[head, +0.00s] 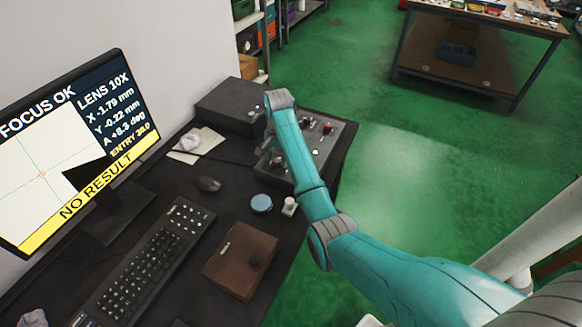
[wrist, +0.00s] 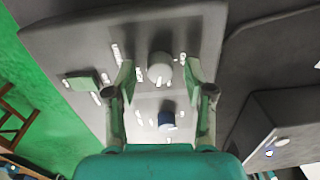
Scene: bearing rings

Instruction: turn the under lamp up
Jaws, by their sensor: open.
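The grey control panel (wrist: 215,40) fills much of the wrist view; in the head view it lies at the desk's far right, partly behind my arm. A round grey knob (wrist: 161,68) stands on it, with a smaller blue-topped knob (wrist: 166,121) below in the wrist view. White labels beside them are too small to read, so I cannot tell which is the under lamp's. My gripper (wrist: 160,78) is open, with one fingertip on either side of the grey knob. Contact cannot be told. In the head view my arm hides most of the gripper.
A small box-shaped part (wrist: 82,80) and a red knob (head: 328,127) rise from the panel. A monitor (head: 125,125), mouse (head: 208,184), blue round lid (head: 261,203) and brown case (head: 240,260) are on the desk.

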